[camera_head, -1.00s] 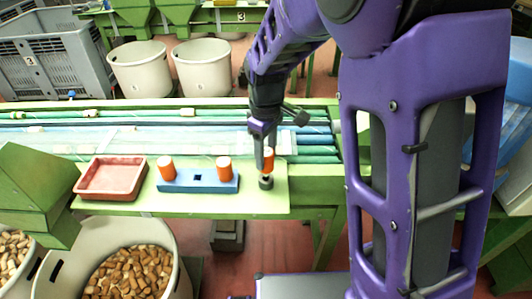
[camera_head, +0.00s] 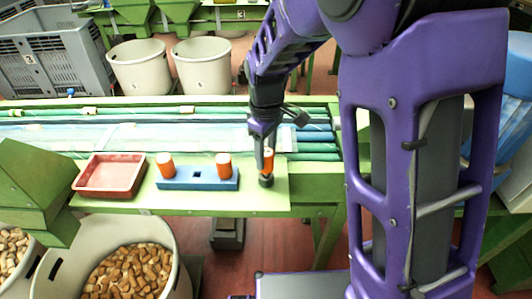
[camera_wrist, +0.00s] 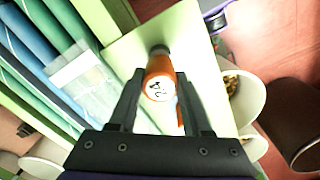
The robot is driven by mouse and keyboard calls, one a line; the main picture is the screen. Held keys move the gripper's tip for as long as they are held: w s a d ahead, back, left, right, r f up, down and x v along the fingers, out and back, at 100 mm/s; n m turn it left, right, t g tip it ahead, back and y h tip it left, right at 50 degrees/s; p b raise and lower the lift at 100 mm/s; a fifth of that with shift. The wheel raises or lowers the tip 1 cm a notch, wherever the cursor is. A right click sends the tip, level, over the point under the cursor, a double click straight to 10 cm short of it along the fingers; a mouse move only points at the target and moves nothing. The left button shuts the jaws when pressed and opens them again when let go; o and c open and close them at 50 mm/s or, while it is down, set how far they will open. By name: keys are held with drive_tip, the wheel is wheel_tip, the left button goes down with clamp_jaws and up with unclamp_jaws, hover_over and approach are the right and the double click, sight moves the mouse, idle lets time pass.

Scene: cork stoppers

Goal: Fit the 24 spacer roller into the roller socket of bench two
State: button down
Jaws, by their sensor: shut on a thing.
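An orange roller (camera_head: 268,160) stands upright at the right end of the pale green bench shelf. Its pale top is marked 24 in the wrist view (camera_wrist: 159,88). My gripper (camera_head: 264,158) reaches down from above and is shut on this roller, with a finger on either side (camera_wrist: 161,80). A dark round piece (camera_head: 266,181) sits on the shelf directly below the roller; it also shows at the roller's far end in the wrist view (camera_wrist: 159,48). I cannot tell whether the roller is seated in it or just above it.
A blue block (camera_head: 198,183) left of my gripper holds two orange rollers (camera_head: 165,165) (camera_head: 223,166), with a square hole between them. A red tray (camera_head: 108,190) lies further left. A bin of corks (camera_head: 165,232) stands in front. Green and blue rails run behind.

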drive_tip(key=shift+f+b, duration=0.75)
drive_tip(key=shift+f, duration=0.25)
idle(0.8)
drive_tip(key=shift+c, duration=1.4)
unclamp_jaws()
wheel_tip(320, 180, up, 18)
drive_tip(key=p, duration=0.2)
drive_tip(key=shift+f, duration=0.25)
